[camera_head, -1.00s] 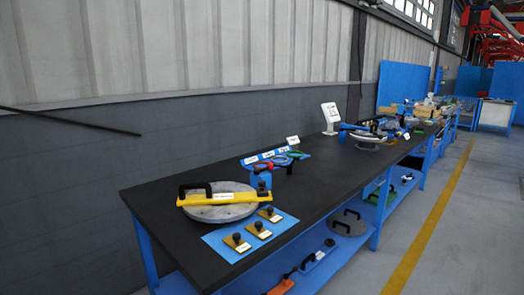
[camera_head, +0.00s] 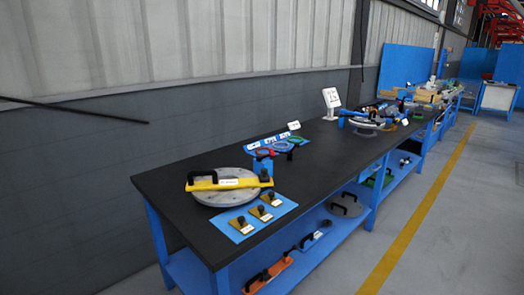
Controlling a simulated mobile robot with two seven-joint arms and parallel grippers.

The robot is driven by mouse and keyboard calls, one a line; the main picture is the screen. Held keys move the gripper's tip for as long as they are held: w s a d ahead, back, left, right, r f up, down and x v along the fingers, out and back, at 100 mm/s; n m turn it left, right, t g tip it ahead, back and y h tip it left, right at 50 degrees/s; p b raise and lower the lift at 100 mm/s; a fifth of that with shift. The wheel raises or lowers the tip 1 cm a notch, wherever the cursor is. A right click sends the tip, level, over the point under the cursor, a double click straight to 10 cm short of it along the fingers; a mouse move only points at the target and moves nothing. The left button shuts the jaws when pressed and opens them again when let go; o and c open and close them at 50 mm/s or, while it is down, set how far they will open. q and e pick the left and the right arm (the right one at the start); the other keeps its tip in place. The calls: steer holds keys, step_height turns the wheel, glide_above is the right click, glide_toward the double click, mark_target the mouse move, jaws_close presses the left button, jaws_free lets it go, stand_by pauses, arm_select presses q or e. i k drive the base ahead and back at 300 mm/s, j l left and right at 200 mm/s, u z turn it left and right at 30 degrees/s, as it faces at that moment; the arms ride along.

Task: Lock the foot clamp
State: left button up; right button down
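I cannot tell for sure which part is the foot clamp. A round grey flange disc (camera_head: 222,196) lies on the near end of the black bench top (camera_head: 190,167). A yellow bar (camera_head: 245,182) with a black handle (camera_head: 202,177) and a white label lies across it. A dark knob sits at the bar's right end, beside a blue block (camera_head: 262,164). Several small yellow plates with dark knobs, one of them a yellow plate (camera_head: 241,225) near the front edge, lie on a blue mat (camera_head: 289,204). Neither of my grippers is in view.
Another round fixture (camera_head: 366,122) is beyond. The lower blue shelf holds an orange tool (camera_head: 268,275) and a grey disc (camera_head: 345,206). The floor right of the bench is clear.

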mark_target(272, 153)
steer(key=i+l+u, duration=0.1)
steer(key=u, duration=0.35)
steer(key=l+u, duration=0.2)
steer(key=u, duration=0.25)
steer(key=l+u, duration=0.25)
steer(key=l, duration=0.15)
steer(key=i+l+u, duration=0.1)
steer(key=l+u, duration=0.15)
steer(key=l, duration=0.2)
steer(key=k+l+u, duration=0.2)
steer(key=l, duration=1.95)
steer(key=i, duration=0.1)
